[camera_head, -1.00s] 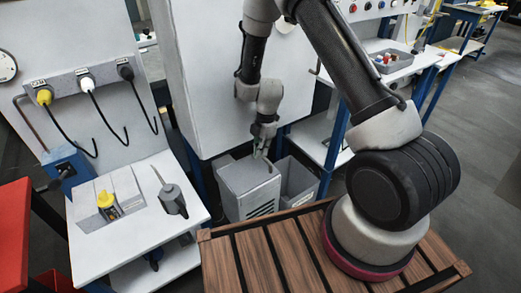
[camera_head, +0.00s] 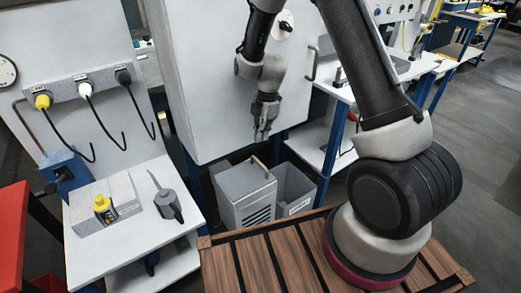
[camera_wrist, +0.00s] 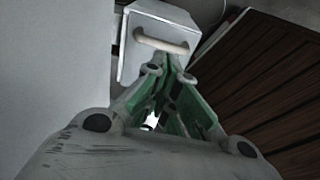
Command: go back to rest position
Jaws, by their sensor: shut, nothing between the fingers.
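My gripper (camera_head: 262,134) hangs down in front of the white cabinet, above and apart from the grey box with a handle. It is shut with nothing between its fingers. In the wrist view my gripper (camera_wrist: 172,65) shows its green-sided fingers closed together, with the grey box (camera_wrist: 135,45) and its handle beyond the tips. My arm bends down from the top of the head view.
The grey box (camera_head: 240,200) stands beside an open grey bin (camera_head: 294,186). The white cabinet (camera_head: 205,80) rises behind my gripper. A wooden slatted deck (camera_head: 225,265) lies in front.

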